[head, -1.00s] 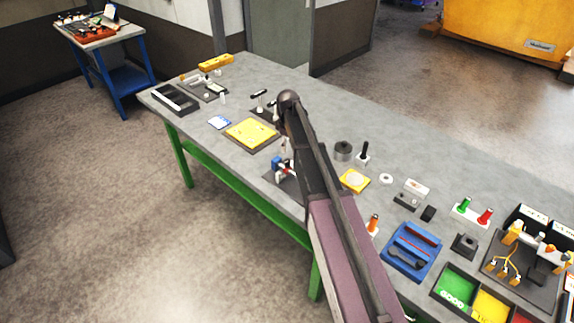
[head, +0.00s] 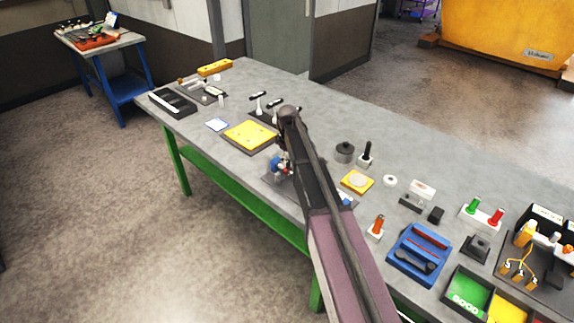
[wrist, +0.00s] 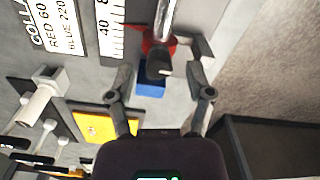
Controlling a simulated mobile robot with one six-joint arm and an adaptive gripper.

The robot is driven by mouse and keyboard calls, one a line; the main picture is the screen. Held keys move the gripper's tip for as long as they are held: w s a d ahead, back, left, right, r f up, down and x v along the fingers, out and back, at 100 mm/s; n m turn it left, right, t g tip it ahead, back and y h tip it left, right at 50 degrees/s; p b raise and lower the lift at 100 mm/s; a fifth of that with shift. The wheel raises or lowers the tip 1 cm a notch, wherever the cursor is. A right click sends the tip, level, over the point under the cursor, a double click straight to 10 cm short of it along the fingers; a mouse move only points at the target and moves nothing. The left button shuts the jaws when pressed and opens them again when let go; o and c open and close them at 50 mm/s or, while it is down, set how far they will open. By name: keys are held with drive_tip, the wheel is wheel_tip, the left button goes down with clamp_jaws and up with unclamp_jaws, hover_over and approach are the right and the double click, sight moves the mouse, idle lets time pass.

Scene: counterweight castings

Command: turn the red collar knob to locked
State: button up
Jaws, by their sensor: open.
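In the wrist view, the red collar knob (wrist: 150,46) shows as a red part partly covered by a dark grey cylinder, with a shiny metal rod above it. A blue block (wrist: 151,80) sits just below it in the picture. My gripper (wrist: 160,68) is open, with one finger on each side of the dark cylinder and blue block; contact cannot be told. In the head view, my arm hides most of the collar fixture; a blue part (head: 276,166) and a bit of red show beside it. The knob's angle is unclear.
A white label (wrist: 60,25) reads "RED 60" and "BLUE 220", with a scale card (wrist: 110,28) beside it. A yellow panel (head: 250,135) and white-based levers (head: 258,105) stand close by. The bench's front edge is near the fixture.

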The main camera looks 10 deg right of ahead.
drive_tip(key=shift+f, duration=0.4)
clamp_jaws()
drive_tip(key=shift+a, duration=0.15)
